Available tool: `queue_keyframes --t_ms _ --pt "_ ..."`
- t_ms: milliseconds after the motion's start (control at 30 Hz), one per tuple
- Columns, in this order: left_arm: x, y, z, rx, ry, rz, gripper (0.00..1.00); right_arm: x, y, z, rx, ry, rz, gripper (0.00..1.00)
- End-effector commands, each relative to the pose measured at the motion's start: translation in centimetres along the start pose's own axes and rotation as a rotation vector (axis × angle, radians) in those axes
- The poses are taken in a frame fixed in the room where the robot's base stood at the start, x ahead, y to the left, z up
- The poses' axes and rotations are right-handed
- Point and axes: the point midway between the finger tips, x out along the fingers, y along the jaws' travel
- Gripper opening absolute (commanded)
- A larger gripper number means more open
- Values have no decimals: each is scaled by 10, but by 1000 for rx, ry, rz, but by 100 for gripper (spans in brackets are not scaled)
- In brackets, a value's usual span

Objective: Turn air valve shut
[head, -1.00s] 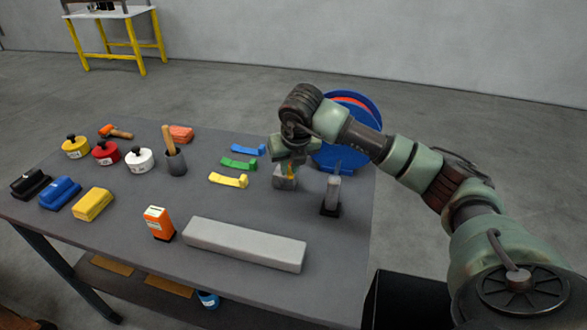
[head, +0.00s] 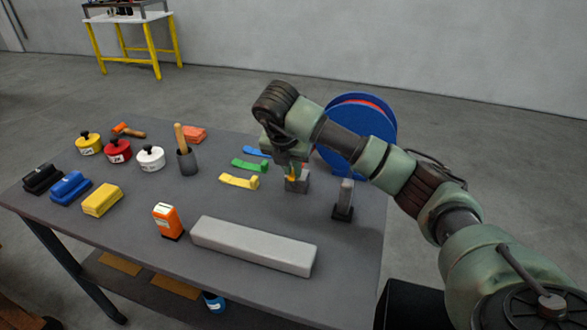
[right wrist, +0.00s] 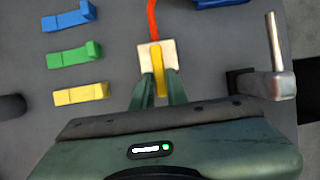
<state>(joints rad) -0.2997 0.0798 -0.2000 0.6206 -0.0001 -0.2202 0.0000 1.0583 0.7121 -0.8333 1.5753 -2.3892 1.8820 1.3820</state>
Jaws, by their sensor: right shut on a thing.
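The air valve is a small grey block (head: 298,185) with a yellow handle (right wrist: 158,66), standing on the table near the blue hose reel (head: 362,133). In the right wrist view a red hose (right wrist: 152,20) runs from the block's far side. My right gripper (right wrist: 158,92) points down at the valve, its two fingers on either side of the yellow handle and shut on it. The handle lies roughly in line with the hose in that view. In the head view the gripper (head: 293,172) hides part of the handle. My left gripper is not in view.
A metal post on a black base (head: 343,202) stands right of the valve. Blue, green and yellow (head: 240,181) angled pieces lie to its left. A long grey bar (head: 253,246) and an orange box (head: 167,221) are near the front. Several pots and blocks fill the left side.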

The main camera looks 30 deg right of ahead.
Motion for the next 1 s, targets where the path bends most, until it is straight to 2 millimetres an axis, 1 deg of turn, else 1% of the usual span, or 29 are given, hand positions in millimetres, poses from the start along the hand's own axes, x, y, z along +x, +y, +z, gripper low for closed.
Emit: queue_keyframes --t_ms 367,400,467,500,767,833,933,1000 --pt "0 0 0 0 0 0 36 -2 1 2 10 -4 2 0" --pt "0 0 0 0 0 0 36 -2 1 2 10 -4 2 17" --pt "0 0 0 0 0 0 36 -2 0 2 10 -4 2 34" --pt "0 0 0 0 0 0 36 -2 0 2 9 -4 2 36" --pt "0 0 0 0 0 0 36 -1 0 1 6 -2 0 36" --pt "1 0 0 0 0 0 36 -3 0 1 6 -2 0 36" --pt "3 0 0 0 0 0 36 -14 2 1 6 -3 4 36" --pt "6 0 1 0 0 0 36 -25 2 1 5 -4 5 36"
